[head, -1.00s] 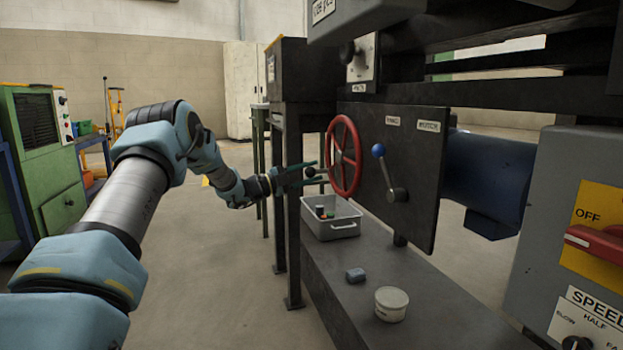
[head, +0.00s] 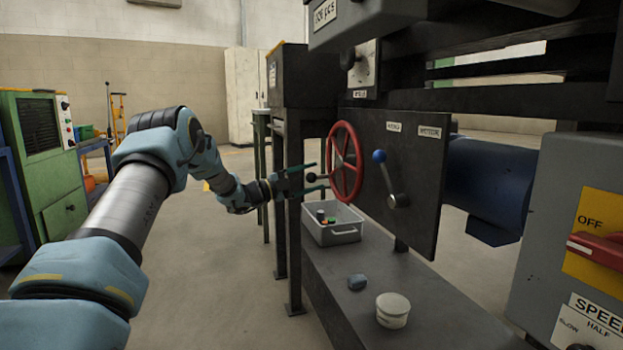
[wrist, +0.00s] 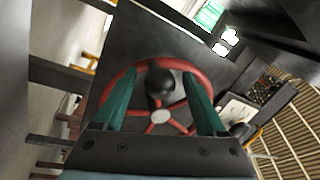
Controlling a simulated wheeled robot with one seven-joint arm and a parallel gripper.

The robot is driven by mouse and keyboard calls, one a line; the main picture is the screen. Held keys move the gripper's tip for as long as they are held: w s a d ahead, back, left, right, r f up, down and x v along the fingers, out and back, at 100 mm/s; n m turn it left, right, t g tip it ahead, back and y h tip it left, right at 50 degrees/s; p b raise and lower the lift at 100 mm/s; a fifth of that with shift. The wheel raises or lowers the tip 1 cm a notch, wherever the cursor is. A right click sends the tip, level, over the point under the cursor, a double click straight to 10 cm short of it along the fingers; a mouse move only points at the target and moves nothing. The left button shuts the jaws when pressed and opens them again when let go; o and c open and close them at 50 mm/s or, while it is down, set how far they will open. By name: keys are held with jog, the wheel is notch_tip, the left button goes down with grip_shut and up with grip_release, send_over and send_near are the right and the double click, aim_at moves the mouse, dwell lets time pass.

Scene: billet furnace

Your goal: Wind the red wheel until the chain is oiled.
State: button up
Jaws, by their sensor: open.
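The red wheel (head: 335,163) is upright on the dark machine panel, with a dark round knob (head: 311,177) standing out on its handle. My gripper (head: 321,176) is at the near left side of the wheel, its green fingers open above and below the knob. In the wrist view the red wheel (wrist: 107,92) fills the middle, and the dark knob (wrist: 160,84) sits between the two fingers with a gap on each side. The fingers do not grip it. I cannot make out any chain or oil.
A blue-knobbed lever (head: 388,178) stands right of the wheel. A red switch (head: 597,248) is at the right.

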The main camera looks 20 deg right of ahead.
jog(key=a+f+p, duration=0.2)
jog(key=a+p, duration=0.1)
jog(key=a, duration=0.7)
jog(key=shift+w+a, duration=0.2)
jog(key=shift+a, duration=0.05)
jog(key=shift+r, duration=0.1)
